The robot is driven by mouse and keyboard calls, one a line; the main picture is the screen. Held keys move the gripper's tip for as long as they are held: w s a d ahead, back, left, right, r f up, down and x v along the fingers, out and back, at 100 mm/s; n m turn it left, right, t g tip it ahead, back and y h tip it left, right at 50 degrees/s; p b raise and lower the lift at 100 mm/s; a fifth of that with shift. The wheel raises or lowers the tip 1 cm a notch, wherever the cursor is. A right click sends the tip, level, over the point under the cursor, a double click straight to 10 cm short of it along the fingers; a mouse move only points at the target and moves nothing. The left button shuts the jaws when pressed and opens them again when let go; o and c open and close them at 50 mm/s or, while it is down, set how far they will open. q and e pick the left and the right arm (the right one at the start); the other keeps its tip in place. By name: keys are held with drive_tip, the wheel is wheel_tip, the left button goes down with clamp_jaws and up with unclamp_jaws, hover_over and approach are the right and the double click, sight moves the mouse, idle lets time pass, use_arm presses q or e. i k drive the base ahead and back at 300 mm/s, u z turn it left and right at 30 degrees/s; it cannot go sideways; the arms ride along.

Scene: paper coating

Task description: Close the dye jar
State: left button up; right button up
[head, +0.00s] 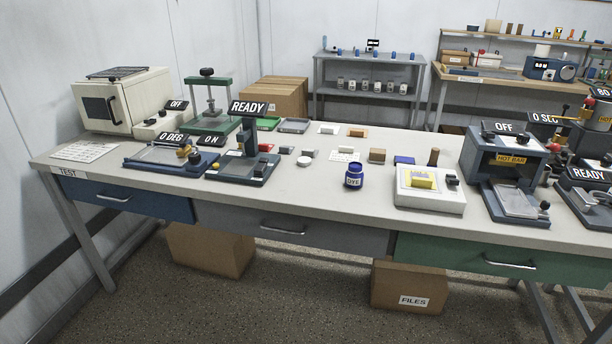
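The dye jar (354,181) is a small blue jar with a white "DYE" label. It stands upright on the long table, right of its middle and near the front edge. Its top shows a dark blue round rim and looks open, but it is small in view. A small white round piece (304,161) lies on the table to the left of the jar; I cannot tell whether it is a lid. Neither of my grippers is in view.
A white device with a yellow pad (430,188) stands right of the jar. A blue flat piece (404,160) and a brown block (377,155) lie behind it. A "READY" press (243,165) stands to the left. The table (305,190) is clear just left of the jar.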

sight(354, 178)
drive_tip(key=u, duration=0.45)
drive_tip(key=i, duration=1.3)
drive_tip(key=u, duration=0.1)
